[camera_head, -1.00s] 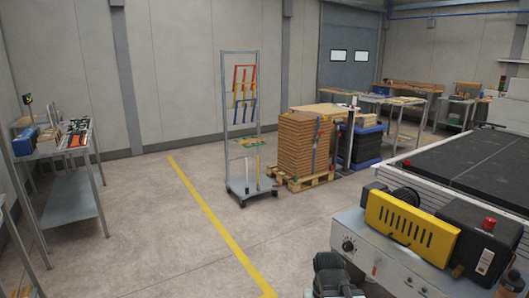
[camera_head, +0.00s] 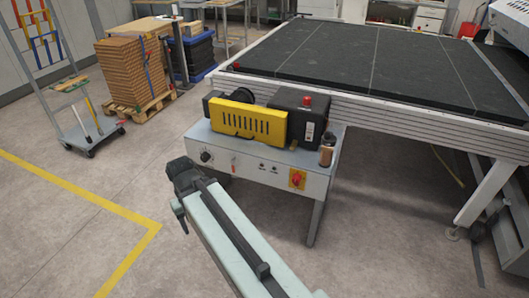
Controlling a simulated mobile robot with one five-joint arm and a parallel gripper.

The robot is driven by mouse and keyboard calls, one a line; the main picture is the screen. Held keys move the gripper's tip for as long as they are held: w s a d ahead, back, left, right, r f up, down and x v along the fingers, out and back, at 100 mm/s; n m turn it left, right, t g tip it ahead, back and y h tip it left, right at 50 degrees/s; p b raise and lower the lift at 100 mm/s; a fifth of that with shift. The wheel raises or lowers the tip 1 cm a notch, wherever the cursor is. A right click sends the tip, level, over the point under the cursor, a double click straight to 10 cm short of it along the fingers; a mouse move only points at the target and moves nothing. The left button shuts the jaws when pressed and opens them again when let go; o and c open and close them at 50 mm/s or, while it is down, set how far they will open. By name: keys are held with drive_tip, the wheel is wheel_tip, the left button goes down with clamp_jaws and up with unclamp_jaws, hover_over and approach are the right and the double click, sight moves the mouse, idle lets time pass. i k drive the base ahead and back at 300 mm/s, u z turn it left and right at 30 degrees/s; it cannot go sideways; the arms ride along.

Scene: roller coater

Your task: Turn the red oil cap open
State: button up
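A small red cap (camera_head: 307,100) sits on top of a black gearbox-like housing (camera_head: 290,120) at the right end of the yellow slotted guard (camera_head: 247,121). This seems to be the oil cap. My arm reaches up from the bottom of the picture. Its dark end, with my gripper (camera_head: 181,213), hangs left of the grey machine cabinet, lower than the red cap and well apart from it. The fingers are small and dark, so I cannot tell whether they are open.
The cabinet front has a black knob (camera_head: 205,156) and a red rotary switch (camera_head: 296,180) on a yellow plate. A brown cup-like object (camera_head: 326,148) stands beside the housing. The large black-topped table (camera_head: 370,70) lies behind. Floor left of the cabinet is clear.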

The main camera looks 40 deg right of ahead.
sight(306, 100)
drive_tip(key=z, duration=1.35)
